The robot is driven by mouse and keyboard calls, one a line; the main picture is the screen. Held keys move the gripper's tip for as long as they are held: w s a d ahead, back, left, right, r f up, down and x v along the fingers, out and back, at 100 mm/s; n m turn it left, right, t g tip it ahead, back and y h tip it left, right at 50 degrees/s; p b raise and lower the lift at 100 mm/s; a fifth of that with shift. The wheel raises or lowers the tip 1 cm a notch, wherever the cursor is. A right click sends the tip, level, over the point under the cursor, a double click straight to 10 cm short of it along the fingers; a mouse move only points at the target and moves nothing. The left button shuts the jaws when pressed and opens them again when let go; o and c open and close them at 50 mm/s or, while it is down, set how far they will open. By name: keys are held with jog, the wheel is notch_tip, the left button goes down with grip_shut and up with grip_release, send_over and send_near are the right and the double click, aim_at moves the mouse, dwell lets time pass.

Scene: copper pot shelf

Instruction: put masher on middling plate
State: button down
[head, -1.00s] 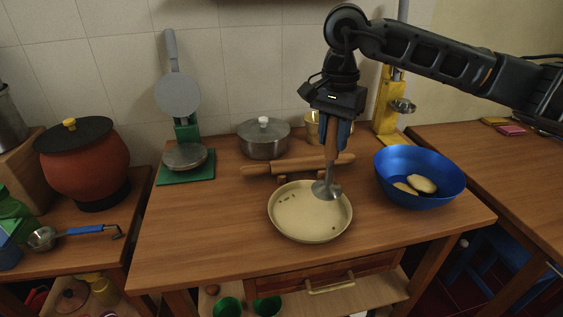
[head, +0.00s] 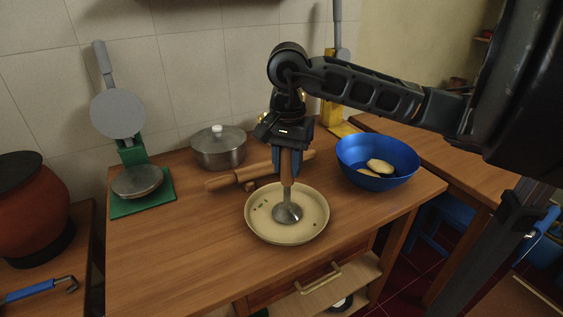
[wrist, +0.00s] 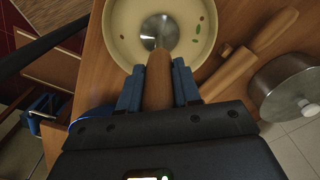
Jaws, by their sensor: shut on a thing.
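The masher (head: 287,212) has a wooden handle and a round metal head. My gripper (head: 287,170) is shut on its handle and holds it upright, head down. The cream plate (head: 260,237) is round with a raised rim and small red and green marks, and stands on the wooden table. The masher's head is over the inside of the plate; I cannot tell whether it touches the bottom. In the wrist view the masher handle (wrist: 158,80) is between the blue fingers, with its head over the plate (wrist: 118,45).
A rolling pin (head: 225,182) lies just behind the plate. A lidded metal pot (head: 218,150) and a green-based press (head: 140,185) stand at the back left. A blue bowl (head: 378,165) with potatoes stands to the right. The table's front left is clear.

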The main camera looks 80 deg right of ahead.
jog(key=shift+f+b, duration=0.15)
jog(key=shift+b, duration=0.15)
jog(key=c, duration=0.8)
grip_release()
